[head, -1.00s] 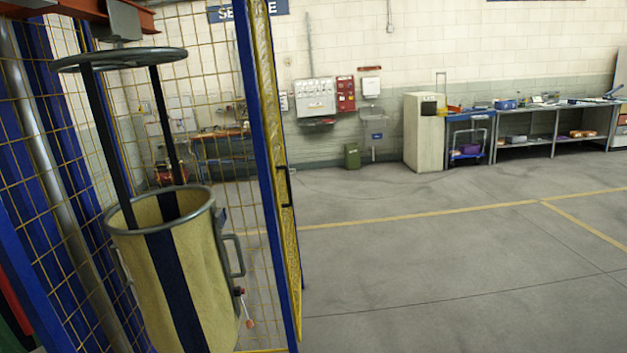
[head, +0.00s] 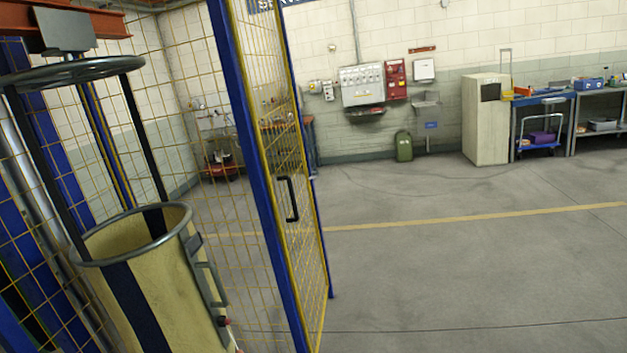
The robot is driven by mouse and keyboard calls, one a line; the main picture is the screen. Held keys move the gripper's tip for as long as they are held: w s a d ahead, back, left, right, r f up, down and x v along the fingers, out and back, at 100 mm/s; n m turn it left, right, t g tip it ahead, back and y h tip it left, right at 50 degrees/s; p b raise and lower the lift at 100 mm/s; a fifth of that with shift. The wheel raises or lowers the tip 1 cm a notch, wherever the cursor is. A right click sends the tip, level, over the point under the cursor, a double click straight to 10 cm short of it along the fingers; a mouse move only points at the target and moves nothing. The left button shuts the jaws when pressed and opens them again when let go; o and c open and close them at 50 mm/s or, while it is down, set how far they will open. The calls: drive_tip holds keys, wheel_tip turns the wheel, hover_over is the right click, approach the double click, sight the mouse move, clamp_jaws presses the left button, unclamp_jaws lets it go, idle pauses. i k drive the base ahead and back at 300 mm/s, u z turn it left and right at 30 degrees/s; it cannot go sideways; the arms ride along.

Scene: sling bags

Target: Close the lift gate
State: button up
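The lift gate (head: 292,140) is a tall yellow mesh panel, seen at a steep angle just left of the middle. A black pull handle (head: 288,198) is fixed on it. A blue post (head: 258,180) stands along its near side, and another blue upright shows at its far edge. I cannot tell from this angle how far the gate stands open or whether it is latched. A cream sling bag (head: 165,300) with dark straps hangs from a dark ring (head: 75,73) behind the mesh at the left. My gripper is not in view.
Blue-framed mesh fencing encloses the left side. Open grey floor (head: 450,270) with a yellow line lies right of the gate. A beige cabinet (head: 486,120), a blue trolley (head: 540,135) and workbenches stand along the back wall. A green canister (head: 404,146) stands by the wall.

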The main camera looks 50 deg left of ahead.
sight(248, 88)
drive_tip(key=u, duration=0.3)
drive_tip(key=i, duration=1.2)
drive_tip(key=u, duration=1)
drive_tip(key=i, duration=0.5)
drive_tip(key=u, duration=0.35)
drive_tip(key=k, duration=0.9)
drive_tip(key=u, duration=0.2)
drive_tip(key=i, duration=0.9)
drive_tip(key=z, duration=0.05)
drive_tip(key=k, duration=0.6)
drive_tip(key=z, duration=0.05)
